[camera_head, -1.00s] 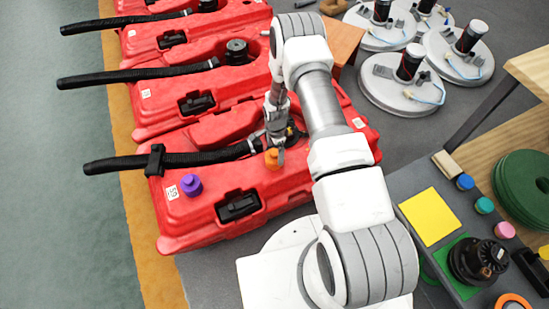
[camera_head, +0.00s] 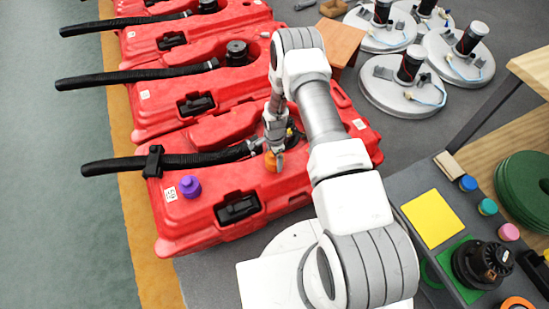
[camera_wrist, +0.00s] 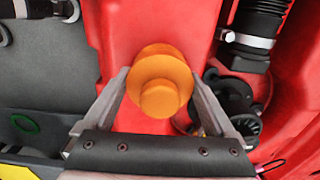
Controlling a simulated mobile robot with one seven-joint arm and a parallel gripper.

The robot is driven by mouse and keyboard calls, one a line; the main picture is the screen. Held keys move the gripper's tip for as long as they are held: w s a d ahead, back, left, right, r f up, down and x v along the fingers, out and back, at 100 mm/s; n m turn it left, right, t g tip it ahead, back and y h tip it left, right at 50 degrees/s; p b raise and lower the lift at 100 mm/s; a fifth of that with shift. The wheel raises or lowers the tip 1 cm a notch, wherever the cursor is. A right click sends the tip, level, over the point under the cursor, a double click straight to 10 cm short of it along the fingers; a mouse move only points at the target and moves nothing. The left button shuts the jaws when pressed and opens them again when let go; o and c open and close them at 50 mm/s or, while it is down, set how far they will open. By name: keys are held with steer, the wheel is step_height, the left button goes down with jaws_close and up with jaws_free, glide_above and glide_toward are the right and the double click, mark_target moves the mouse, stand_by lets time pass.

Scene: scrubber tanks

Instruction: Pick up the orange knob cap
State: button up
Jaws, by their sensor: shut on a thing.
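The orange knob cap (camera_wrist: 160,82) is between my gripper's two fingers in the wrist view, its round knob facing the camera. My gripper (camera_head: 276,158) is shut on it. In the head view the orange knob cap (camera_head: 270,162) shows just at the fingertips, over the nearest red tank (camera_head: 215,205). My fingers partly cover it there. I cannot tell whether it still touches the tank's surface.
A purple cap (camera_head: 190,186) sits on the same tank, left of my gripper. A black hose (camera_head: 190,160) runs across the tank. At right, a grey bench holds a yellow square (camera_head: 430,218), small coloured caps and a black part (camera_head: 484,262).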

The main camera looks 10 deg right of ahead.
steer(key=shift+r, duration=0.55)
steer(key=r, duration=0.1)
steer(key=r+p, duration=0.2)
steer(key=r, duration=0.1)
steer(key=shift+s+d, duration=0.15)
steer(key=shift+d, duration=0.1)
steer(key=shift+s+d+r+p, duration=3)
steer(key=shift+s+d+r, duration=0.45)
steer(key=shift+d+r, duration=1.25)
steer(key=f+b, duration=0.2)
steer(key=f, duration=0.1)
steer(key=shift+a+f, duration=0.25)
steer(key=shift+a, duration=0.1)
